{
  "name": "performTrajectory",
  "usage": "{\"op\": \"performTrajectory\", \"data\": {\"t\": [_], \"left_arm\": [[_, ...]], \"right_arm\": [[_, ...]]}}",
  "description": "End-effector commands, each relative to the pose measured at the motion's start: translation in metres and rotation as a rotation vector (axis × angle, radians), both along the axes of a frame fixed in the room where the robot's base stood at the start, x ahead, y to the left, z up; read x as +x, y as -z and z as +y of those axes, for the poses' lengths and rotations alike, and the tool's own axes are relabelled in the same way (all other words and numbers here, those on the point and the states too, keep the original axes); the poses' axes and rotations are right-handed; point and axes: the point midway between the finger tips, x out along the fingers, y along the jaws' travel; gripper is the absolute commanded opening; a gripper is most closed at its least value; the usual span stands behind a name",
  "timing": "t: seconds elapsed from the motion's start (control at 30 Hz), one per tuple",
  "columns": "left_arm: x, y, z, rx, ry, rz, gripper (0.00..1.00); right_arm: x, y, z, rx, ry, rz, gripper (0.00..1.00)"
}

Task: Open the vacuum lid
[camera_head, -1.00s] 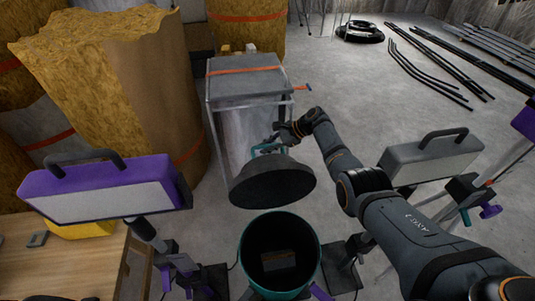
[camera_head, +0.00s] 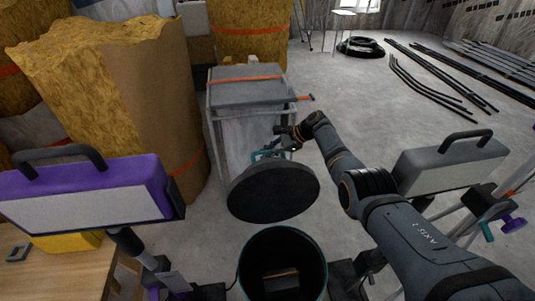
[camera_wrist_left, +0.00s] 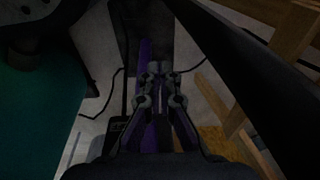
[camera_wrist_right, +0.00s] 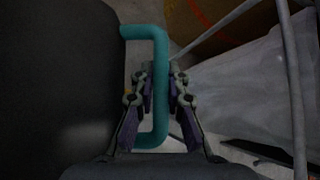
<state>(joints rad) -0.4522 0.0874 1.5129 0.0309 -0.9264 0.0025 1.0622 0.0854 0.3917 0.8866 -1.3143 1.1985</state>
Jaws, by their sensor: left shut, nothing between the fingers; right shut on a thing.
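The vacuum lid (camera_head: 274,192) is a round dark disc, tilted, held above and behind the open vacuum drum (camera_head: 283,236). My right gripper (camera_head: 285,146) is at the lid's far side. In the right wrist view my right gripper (camera_wrist_right: 160,92) is shut on the teal lid handle (camera_wrist_right: 160,70), and the dark lid (camera_wrist_right: 55,80) fills the left. The drum's mouth is uncovered and its dark inside shows. My left gripper (camera_wrist_left: 160,80) is out of the head view; in the left wrist view it is shut and empty, with the teal drum wall (camera_wrist_left: 40,110) to its left.
A purple work lamp (camera_head: 85,190) stands at left above a wooden table (camera_head: 75,270). A grey lamp (camera_head: 450,160) stands at right. A grey cart (camera_head: 245,88) is behind the lid. Insulation rolls (camera_head: 130,90) stand at back left.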

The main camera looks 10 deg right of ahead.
Motion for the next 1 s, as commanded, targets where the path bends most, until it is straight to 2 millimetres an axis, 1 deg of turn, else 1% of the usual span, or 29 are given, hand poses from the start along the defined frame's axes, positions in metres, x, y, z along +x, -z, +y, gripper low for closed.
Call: {"op": "performTrajectory", "data": {"t": [0.23,0.27,0.3,0.33,0.57,0.67,0.83,0.9,1.0], "left_arm": [[0.000,0.000,0.000,0.000,0.000,0.000,0.00],[0.000,0.000,0.000,0.000,0.000,0.000,0.00],[0.000,0.000,0.000,0.000,0.000,0.000,0.00],[0.000,0.000,0.000,0.000,0.000,0.000,0.00],[0.000,0.000,0.000,0.000,0.000,0.000,0.00],[0.000,0.000,0.000,0.000,0.000,0.000,0.00],[0.000,0.000,0.000,0.000,0.000,0.000,0.00],[0.000,0.000,0.000,0.000,0.000,0.000,0.00],[0.000,0.000,0.000,0.000,0.000,0.000,0.00]], "right_arm": [[0.001,-0.001,0.000,0.000,0.000,-0.003,0.00],[0.001,-0.001,0.000,0.000,0.000,-0.003,0.18],[0.001,-0.001,0.000,0.000,0.000,-0.003,0.23],[0.001,-0.001,0.000,0.000,0.000,-0.003,0.24],[0.000,0.000,0.000,0.001,-0.001,0.001,0.24],[0.000,-0.004,0.000,0.000,-0.002,0.000,0.24],[0.000,-0.028,0.000,0.000,-0.001,-0.004,0.24],[0.001,-0.048,0.000,0.000,-0.001,-0.008,0.24],[0.002,-0.070,0.000,0.000,0.000,-0.007,0.24]]}}
